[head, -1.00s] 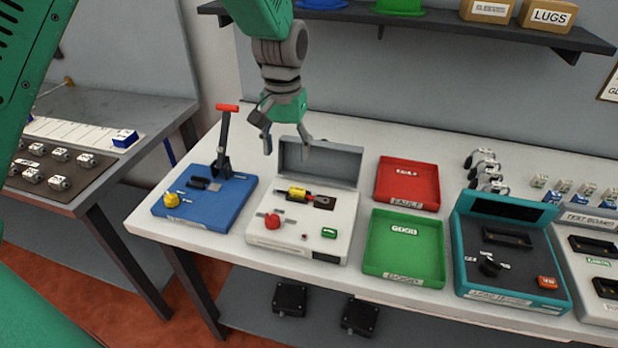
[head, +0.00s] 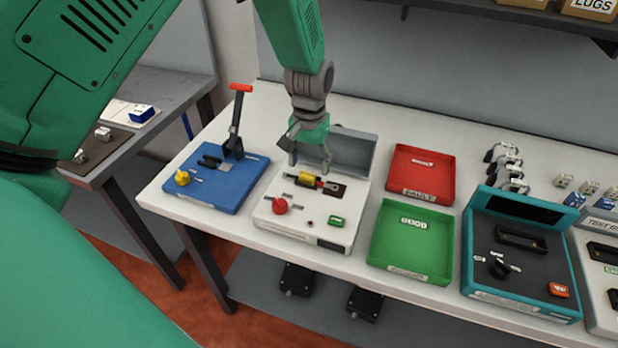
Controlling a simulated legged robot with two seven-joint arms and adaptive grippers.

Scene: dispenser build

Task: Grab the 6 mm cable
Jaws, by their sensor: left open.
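A short cable piece (head: 308,178) with a yellow band and a metal lug end at its right lies in the dark recess of the white machine (head: 325,232). No size mark on it is readable. The machine's grey lid (head: 352,152) stands open behind it. My left gripper (head: 310,163) is open and points down just above and behind the yellow band, its fingers spread to either side. Whether the fingers touch the cable cannot be told. My right gripper is not in view.
A blue crimp base (head: 215,190) with an upright red-tipped lever (head: 238,110) stands to the left. A red tray (head: 420,188) marked FAULT, a green tray (head: 408,255) and a teal tester (head: 520,290) stand to the right. Clear table lies behind the blue base.

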